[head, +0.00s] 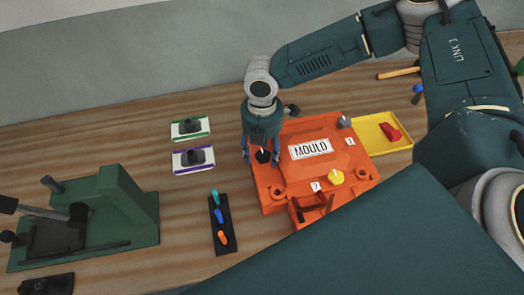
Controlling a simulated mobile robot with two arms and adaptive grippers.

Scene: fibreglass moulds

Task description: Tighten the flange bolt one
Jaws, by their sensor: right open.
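The orange mould (300,131) lies on the wooden bench, with a white plate reading MOULD and small labels 1 (350,141) and 2 (316,186). A black knob-like bolt head (262,156) is at its left corner, a grey one (344,122) at its far right corner, and a yellow one (336,177) near label 2. I cannot tell for sure which is flange bolt one. My right gripper (261,157) points down over the left corner, open, its fingers on either side of the black bolt head. Contact cannot be told. My left gripper is not in view.
A yellow tray (365,130) with a red piece stands right of the mould. Left are two small cards with black knobs (190,127) (193,158), a black strip with coloured pieces (216,243) and a green fixture (130,205). Bare bench lies between them.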

